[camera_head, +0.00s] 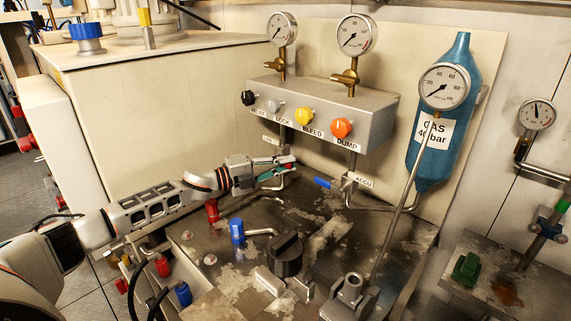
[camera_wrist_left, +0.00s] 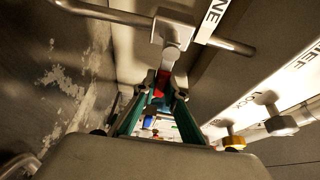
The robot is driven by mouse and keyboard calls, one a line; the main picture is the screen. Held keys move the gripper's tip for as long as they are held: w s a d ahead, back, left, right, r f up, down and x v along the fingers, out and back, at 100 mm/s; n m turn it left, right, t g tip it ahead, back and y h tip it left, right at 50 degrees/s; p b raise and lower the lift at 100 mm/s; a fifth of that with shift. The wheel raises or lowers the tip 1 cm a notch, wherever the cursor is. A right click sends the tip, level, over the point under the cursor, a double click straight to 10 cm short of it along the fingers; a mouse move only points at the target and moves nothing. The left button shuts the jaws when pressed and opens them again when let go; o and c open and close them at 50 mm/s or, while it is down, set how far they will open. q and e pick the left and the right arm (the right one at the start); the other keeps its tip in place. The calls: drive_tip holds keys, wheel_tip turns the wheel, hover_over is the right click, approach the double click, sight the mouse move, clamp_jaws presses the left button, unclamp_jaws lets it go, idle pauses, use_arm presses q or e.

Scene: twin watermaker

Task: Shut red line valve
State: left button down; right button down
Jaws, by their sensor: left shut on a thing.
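The red line valve handle (camera_wrist_left: 161,84) shows in the left wrist view, between the teal fingers of my left gripper (camera_wrist_left: 161,95). Its grey valve body (camera_wrist_left: 175,30) sits on a metal pipe beside a label ending in "NE". In the head view my left gripper (camera_head: 279,172) reaches in from the left, under the panel box, and is shut on the red handle. Most of the handle is hidden there by the fingers, so its exact angle is hard to tell. My right gripper is not in view.
A grey panel box (camera_head: 325,112) with black, grey, yellow and orange knobs hangs just above the gripper. A blue-handled valve (camera_head: 323,183) labelled ACCU is to the right. A black knob (camera_head: 287,255) and a blue cap (camera_head: 237,230) stand on the stained deck below.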

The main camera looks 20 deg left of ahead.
use_arm(q)
drive_tip(key=c, duration=2)
unclamp_jaws()
drive_tip(key=shift+c, duration=0.2)
drive_tip(key=shift+a, duration=0.1)
drive_tip(key=v, duration=1.2)
